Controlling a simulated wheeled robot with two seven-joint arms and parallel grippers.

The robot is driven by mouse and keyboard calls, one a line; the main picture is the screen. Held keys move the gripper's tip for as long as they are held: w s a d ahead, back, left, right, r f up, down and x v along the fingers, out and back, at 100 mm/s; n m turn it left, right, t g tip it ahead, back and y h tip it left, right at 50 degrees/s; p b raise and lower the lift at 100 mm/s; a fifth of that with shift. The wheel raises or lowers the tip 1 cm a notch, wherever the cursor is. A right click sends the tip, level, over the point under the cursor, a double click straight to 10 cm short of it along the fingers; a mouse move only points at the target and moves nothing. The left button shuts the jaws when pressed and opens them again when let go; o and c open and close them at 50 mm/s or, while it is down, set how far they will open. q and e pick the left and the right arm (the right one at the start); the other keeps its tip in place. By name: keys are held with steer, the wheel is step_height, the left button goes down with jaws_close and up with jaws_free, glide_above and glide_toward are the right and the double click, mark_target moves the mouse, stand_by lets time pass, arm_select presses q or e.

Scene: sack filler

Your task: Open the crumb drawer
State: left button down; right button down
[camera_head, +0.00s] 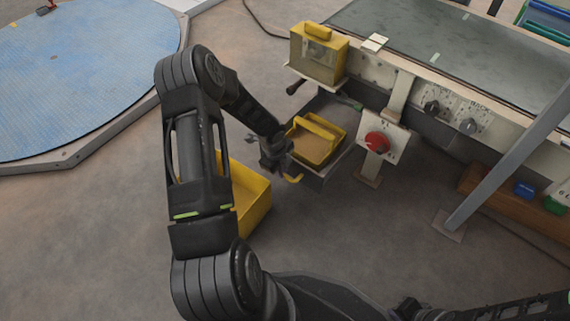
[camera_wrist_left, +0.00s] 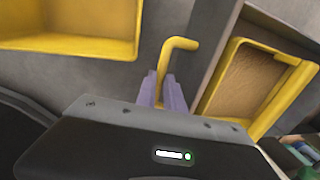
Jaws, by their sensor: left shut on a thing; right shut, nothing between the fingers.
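The crumb drawer (camera_head: 322,178) is a grey box standing out from under the machine's side, with a yellow tray (camera_head: 329,157) with a handle bar inside. Its wall and the brown-bottomed tray (camera_wrist_left: 292,97) also show at right in the left wrist view. A bent yellow drawer handle (camera_wrist_left: 178,45) rises between the purple fingers of my left gripper (camera_wrist_left: 168,88), which is shut on it. In the head view that gripper (camera_head: 285,172) is at the drawer's front left, the handle (camera_head: 293,179) just below it. My right gripper (camera_head: 408,308) is shut and empty at the bottom edge, partly cut off.
An open yellow bin (camera_head: 256,205) stands on the floor left of the drawer, partly behind my left arm. A yellow box (camera_head: 318,58) sits above the drawer. A red knob (camera_head: 377,142) is on a panel to the right. A slanted grey post (camera_head: 500,160) stands farther right.

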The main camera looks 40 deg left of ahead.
arm_select(q)
steer(key=c, duration=1.5)
jaws_free()
steer(key=shift+o, duration=0.2)
step_height(320, 180, up, 8)
steer(key=s+p, duration=0.1)
steer(key=p, duration=0.3)
steer(key=shift+s+f, duration=0.15)
